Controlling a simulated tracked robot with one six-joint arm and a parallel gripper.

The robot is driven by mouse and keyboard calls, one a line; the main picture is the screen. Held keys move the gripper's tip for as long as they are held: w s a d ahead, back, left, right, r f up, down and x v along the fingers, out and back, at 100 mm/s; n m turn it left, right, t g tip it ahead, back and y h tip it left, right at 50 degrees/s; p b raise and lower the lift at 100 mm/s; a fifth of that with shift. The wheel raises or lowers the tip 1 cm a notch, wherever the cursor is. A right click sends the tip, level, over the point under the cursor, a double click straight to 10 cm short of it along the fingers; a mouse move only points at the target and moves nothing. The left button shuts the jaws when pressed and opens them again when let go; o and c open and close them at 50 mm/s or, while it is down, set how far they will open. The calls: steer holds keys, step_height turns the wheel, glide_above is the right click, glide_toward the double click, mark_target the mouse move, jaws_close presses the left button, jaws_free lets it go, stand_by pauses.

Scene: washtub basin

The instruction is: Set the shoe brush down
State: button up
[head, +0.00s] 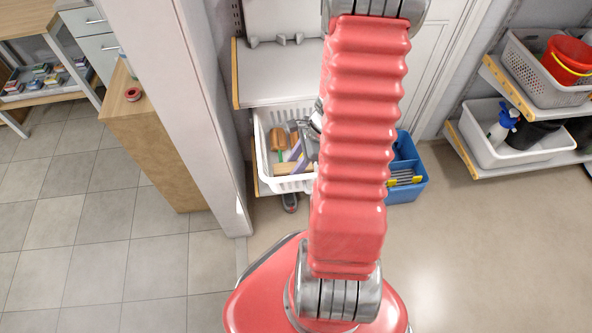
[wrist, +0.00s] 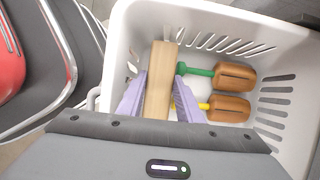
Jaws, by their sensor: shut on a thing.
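The shoe brush (wrist: 161,60) is a long pale wooden block in the wrist view. My gripper (wrist: 160,88) has its two purple fingers shut on the brush's sides. The brush is over or inside a white slotted basket (wrist: 128,28); I cannot tell whether its underside touches the basket floor. In the head view, my gripper (head: 297,150) and the pale brush (head: 284,168) show within the basket (head: 288,185), partly behind my arm.
Two brown wooden shoe-tree-like pieces lie in the basket, one with a green stem (wrist: 234,76) and one with a yellow stem (wrist: 229,109). A blue bin (head: 408,186) stands to the right of the basket. A grey shelf (head: 280,75) is above and behind it.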

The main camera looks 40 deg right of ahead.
steer(key=shift+f, duration=2.1)
steer(key=o, duration=0.9)
steer(key=v, duration=1.2)
steer(key=shift+r, duration=0.1)
